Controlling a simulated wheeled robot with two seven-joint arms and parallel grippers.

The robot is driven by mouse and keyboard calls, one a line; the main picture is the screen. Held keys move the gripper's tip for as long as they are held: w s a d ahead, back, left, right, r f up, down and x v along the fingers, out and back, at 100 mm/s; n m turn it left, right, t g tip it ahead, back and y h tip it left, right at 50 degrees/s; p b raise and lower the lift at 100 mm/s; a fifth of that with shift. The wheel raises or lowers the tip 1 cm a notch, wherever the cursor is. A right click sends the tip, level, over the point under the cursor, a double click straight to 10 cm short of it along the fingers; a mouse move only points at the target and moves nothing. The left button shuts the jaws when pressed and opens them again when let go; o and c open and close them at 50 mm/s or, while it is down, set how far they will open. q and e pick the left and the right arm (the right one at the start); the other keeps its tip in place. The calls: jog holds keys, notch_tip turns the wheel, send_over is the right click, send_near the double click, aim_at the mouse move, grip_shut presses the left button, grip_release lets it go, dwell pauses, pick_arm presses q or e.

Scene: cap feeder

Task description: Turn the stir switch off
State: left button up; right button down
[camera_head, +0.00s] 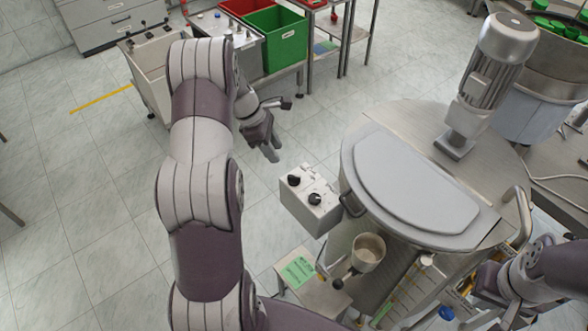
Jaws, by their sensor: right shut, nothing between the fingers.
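A grey control box (307,214) is fixed at the left side of the steel mixing vessel (365,190). Two black rotary switches sit on its sloped top, a left one (294,181) and a right one (315,199). The labels beside them are too small to read, so I cannot tell which is the stir switch or its setting. My left gripper (281,131) is open and empty, behind and left of the box, apart from it. My right arm comes in at the lower right, beside the vessel. Its fingers are not visible.
The vessel has a grey lid (410,178) and a motor (497,60) on top. A metal cup (368,252) hangs at its front, near a small stand with a green note (297,270). Red (240,7) and green (277,38) bins stand behind. Floor left of the box is clear.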

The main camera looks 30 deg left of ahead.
aim_at(290, 175)
pick_arm(q)
jog(key=x, duration=0.3)
jog(key=p+x, duration=0.1)
jog(key=x, duration=0.2)
jog(key=p+x, duration=0.1)
jog(key=x, duration=0.2)
jog(key=shift+w+a+f, duration=0.15)
jog(key=shift+w+f, duration=0.05)
jog(key=shift+f, duration=0.25)
jog(key=shift+d+f+p, duration=0.3)
jog(key=shift+f+p, duration=0.05)
jog(key=shift+f, duration=0.3)
grip_shut()
